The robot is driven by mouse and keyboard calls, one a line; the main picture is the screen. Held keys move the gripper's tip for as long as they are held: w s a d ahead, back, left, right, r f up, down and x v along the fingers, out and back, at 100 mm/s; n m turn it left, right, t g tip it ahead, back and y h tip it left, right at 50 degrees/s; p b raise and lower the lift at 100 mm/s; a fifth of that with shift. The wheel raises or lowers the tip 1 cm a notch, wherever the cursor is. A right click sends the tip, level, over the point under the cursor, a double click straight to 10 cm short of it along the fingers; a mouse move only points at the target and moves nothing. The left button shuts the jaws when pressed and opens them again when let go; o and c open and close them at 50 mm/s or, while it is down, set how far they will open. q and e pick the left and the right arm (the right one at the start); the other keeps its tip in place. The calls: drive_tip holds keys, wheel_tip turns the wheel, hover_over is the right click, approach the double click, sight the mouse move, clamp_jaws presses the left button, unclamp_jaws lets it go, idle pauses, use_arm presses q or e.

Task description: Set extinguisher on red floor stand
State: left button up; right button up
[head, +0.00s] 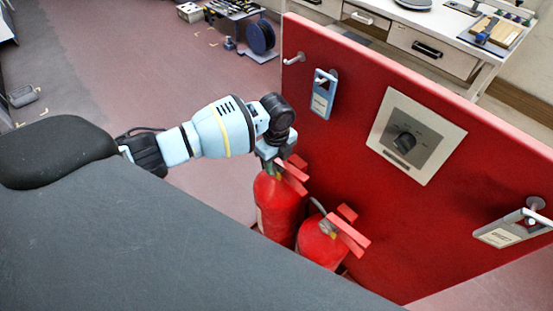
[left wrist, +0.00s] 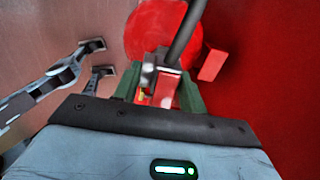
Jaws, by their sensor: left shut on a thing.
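A red fire extinguisher (head: 277,203) stands upright beside the red panel in the head view. My left gripper (head: 272,160) is shut on its valve and handle at the top. In the left wrist view, the green fingers of the left gripper (left wrist: 157,95) close around the valve, with the red body (left wrist: 165,25) and dark hose beyond. A second, shorter red extinguisher (head: 322,243) stands just right of it, nearer to me. The bases of both are hidden by my dark body surface, so I cannot see a floor stand. My right gripper is not in view.
A red panel (head: 345,200) rises close on the right, with a dial plate (head: 415,135), a blue tag (head: 323,95) and another tag (head: 513,230) on hooks. A white workbench (head: 430,45) stands behind it. Floor at the left is mostly clear.

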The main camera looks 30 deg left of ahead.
use_arm(q)
drive_tip(key=shift+w+f+b, duration=0.1)
drive_tip(key=shift+f+b, duration=0.2)
drive_tip(key=shift+f, duration=0.75)
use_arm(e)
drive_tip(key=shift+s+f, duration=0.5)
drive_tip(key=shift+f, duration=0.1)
use_arm(q)
drive_tip(key=shift+f, duration=0.15)
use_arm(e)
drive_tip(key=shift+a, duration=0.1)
use_arm(q)
drive_tip(key=shift+f+b, duration=0.3)
drive_tip(key=shift+f, duration=0.15)
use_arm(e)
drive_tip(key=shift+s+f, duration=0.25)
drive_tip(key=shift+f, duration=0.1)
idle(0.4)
